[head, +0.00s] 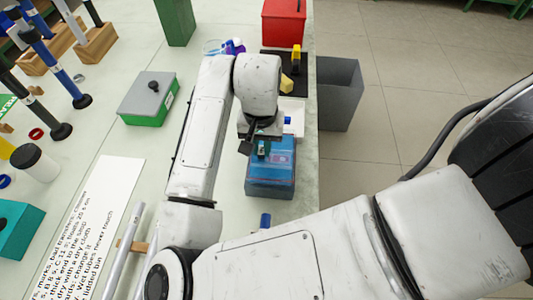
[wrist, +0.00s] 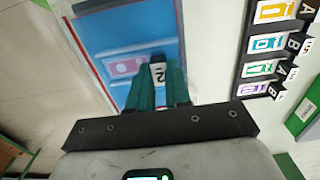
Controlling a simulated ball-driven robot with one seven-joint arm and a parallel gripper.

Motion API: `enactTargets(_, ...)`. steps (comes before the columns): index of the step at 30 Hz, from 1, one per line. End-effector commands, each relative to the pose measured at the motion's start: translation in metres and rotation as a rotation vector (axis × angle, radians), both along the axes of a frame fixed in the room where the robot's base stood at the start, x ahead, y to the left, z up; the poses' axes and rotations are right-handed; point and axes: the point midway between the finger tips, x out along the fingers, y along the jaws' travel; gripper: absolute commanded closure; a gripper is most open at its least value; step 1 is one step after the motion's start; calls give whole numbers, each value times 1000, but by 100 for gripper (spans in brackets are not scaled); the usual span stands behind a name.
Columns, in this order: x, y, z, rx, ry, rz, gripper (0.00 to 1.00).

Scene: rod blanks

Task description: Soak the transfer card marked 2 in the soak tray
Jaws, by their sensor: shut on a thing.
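My gripper (wrist: 158,90) is shut on a small white tab marked 2 (wrist: 158,72), the tab of the transfer card. The rest of that card is mostly hidden by the fingers. Below the fingertips is a blue tray (wrist: 100,30), which also stands under my gripper in the head view (head: 270,180). A pink-marked card (wrist: 125,65) shows against the blue interior, just left of the fingers; I cannot tell whether it is part of the held card. I cannot tell whether the card touches the liquid.
A dark board with several coloured, lettered samples (wrist: 268,42) is right of the tray in the wrist view. A grey bin (head: 338,92) stands beyond the table's right edge. A red box (head: 284,22) is at the back. A grey-lidded green box (head: 148,97) stands to the left.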

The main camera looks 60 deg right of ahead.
Motion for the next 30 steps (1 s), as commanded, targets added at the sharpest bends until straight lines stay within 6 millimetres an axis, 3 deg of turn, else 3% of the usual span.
enactTargets(17, 0, 0, 1, 0, 0, 0, 100)
enactTargets(30, 0, 0, 30, 0, 0, 0, 100)
